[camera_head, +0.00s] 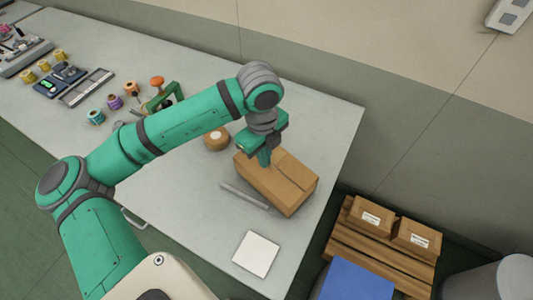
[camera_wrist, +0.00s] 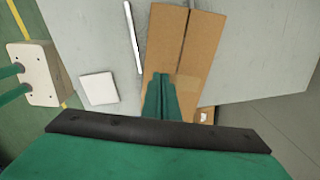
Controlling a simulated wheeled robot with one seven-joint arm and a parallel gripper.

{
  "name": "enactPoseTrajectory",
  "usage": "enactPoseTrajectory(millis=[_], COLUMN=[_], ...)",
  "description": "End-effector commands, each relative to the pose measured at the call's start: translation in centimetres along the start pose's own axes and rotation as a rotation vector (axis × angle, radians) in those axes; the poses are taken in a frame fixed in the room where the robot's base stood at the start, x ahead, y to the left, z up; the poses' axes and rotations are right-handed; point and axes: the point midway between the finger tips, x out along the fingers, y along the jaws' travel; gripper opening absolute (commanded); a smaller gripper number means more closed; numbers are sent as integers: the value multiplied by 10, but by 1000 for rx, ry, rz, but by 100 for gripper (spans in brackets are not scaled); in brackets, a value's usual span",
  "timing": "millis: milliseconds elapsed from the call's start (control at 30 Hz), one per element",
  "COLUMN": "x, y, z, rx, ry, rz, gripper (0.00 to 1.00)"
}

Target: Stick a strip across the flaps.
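A brown cardboard box (camera_head: 291,186) lies near the right end of the grey table, with its top flaps closed and a seam between them. It fills the upper middle of the wrist view (camera_wrist: 165,40), with the seam running away from me. My gripper (camera_head: 265,163) points down over the box's far-left part. In the wrist view my gripper's fingers (camera_wrist: 165,76) are together, beside the seam. A slightly different tan patch (camera_wrist: 188,86) shows by the right finger; I cannot tell if it is a strip or whether the fingers touch it. A brown tape roll (camera_head: 216,139) sits left of the box.
A thin metal bar (camera_head: 245,196) lies along the box's near-left side. A white square pad (camera_head: 256,254) lies near the front edge. Spools (camera_head: 96,116) and a green-framed device (camera_head: 164,99) stand further left. Beyond the table's right edge is a wooden pallet (camera_head: 382,251) with boxes.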

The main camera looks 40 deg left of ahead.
Motion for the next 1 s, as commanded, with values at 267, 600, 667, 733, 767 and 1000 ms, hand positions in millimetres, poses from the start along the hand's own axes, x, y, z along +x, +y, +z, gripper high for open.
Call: enactPoseTrajectory(millis=[267,600,667,733,767,1000], x=[15,32,34,37,38,41], y=[0,0,1,1,1,1], z=[-2,-1,-1,-1,-1,-1], rx=[4,2,2,2,2,2], ry=[1,0,0,1,1,0], rz=[0,1,1,1,1,0], gripper=[0,0,0,0,0,0])
